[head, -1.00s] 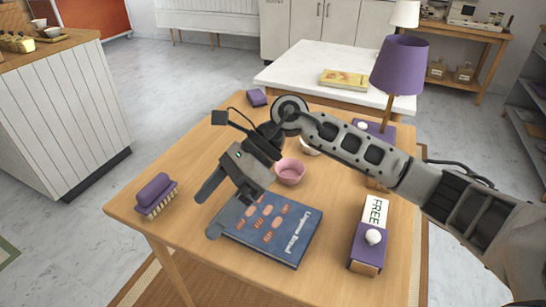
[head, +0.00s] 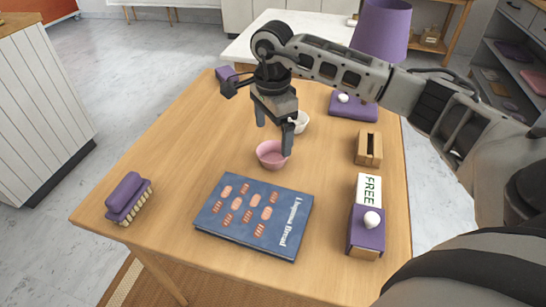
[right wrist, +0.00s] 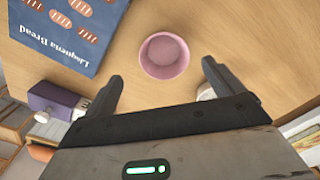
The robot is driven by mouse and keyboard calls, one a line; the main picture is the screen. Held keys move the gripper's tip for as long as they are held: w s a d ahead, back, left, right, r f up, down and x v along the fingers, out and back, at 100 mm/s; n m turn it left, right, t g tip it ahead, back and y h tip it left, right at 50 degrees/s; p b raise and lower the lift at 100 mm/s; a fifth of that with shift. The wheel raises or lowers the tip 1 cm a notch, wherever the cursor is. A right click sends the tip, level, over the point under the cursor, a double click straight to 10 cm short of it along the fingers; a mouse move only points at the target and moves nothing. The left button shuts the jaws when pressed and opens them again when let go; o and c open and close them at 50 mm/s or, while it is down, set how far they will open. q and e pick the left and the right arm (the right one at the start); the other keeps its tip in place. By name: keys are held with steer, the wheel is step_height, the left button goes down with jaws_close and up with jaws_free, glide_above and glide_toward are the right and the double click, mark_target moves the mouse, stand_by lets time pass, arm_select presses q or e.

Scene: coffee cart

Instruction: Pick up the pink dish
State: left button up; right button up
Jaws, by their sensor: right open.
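The pink dish (head: 271,155) is a small round bowl standing upright on the wooden table, just behind the blue book. It also shows in the right wrist view (right wrist: 164,55), empty, ahead of and between the two fingers. My right gripper (head: 274,140) is open, pointing down above the dish, with one fingertip in front of the dish's right rim in the head view. In the right wrist view the open fingers (right wrist: 160,80) are wide apart, and the dish looks clear of both. My left gripper is not in view.
A blue book (head: 254,215) lies in front of the dish. A white cup (head: 301,122) stands close behind it to the right. A wooden block (head: 369,148), a purple box with a FREE sign (head: 366,229) and a purple brush (head: 127,197) stand farther off.

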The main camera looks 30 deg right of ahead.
mark_target(273, 160)
steer(key=shift+w+d+f, duration=0.15)
steer(key=shift+f, duration=1.35)
steer(key=shift+w+d+f, duration=0.1)
steer(key=shift+w+f, duration=0.05)
steer(key=shift+f, duration=1.3)
steer(key=c, duration=1)
